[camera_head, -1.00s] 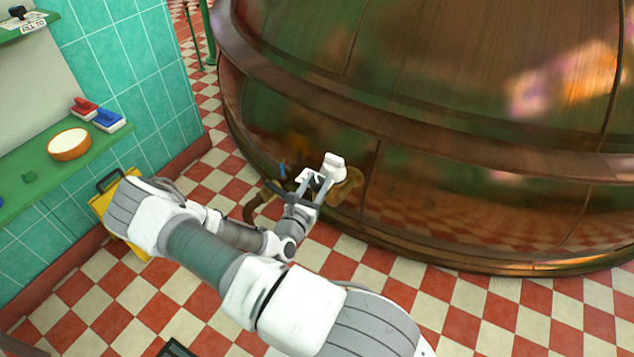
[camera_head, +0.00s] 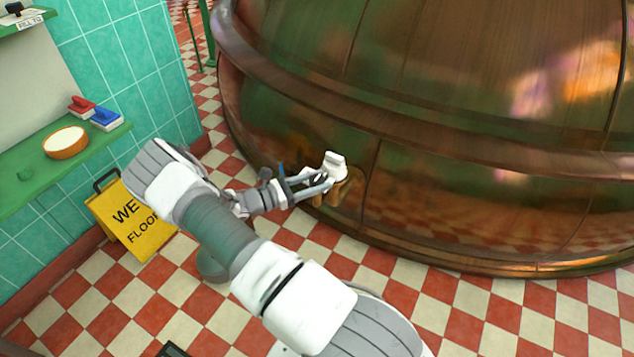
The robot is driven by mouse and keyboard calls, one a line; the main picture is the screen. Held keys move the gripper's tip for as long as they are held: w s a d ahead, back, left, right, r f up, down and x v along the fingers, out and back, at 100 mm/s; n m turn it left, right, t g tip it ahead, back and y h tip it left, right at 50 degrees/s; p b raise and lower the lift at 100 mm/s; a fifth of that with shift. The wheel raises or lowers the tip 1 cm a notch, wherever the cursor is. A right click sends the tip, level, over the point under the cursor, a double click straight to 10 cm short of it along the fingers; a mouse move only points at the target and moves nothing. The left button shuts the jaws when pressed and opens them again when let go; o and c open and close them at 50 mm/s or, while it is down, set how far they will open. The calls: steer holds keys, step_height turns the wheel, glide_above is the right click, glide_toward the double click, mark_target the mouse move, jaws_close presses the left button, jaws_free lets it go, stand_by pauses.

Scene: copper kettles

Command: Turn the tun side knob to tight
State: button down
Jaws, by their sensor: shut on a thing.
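The large copper tun (camera_head: 470,190) fills the right and middle of the view. A white knob (camera_head: 335,164) stands out low on its side, next to a brass fitting (camera_head: 345,195). My gripper (camera_head: 322,179) reaches the knob from the left and is shut on it. The fingers cover part of the knob, and its turn marking cannot be made out. A small blue part (camera_head: 281,171) shows just left of the gripper, partly hidden behind it.
A yellow wet-floor sign (camera_head: 138,222) stands by the tiled wall at left. A green shelf (camera_head: 60,172) holds a bowl (camera_head: 66,142) and red and blue brushes (camera_head: 106,118). The checkered floor (camera_head: 450,310) in front of the tun is clear.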

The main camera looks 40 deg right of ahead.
steer(key=shift+m+g, duration=0.3)
steer(key=shift+g, duration=0.3)
steer(key=shift+c, duration=1.5)
jaws_free()
steer(key=p+v, duration=0.3)
steer(key=v, duration=1.4)
steer(key=shift+a+r, duration=0.15)
steer(key=shift+a, duration=0.1)
steer(key=shift+r, duration=0.1)
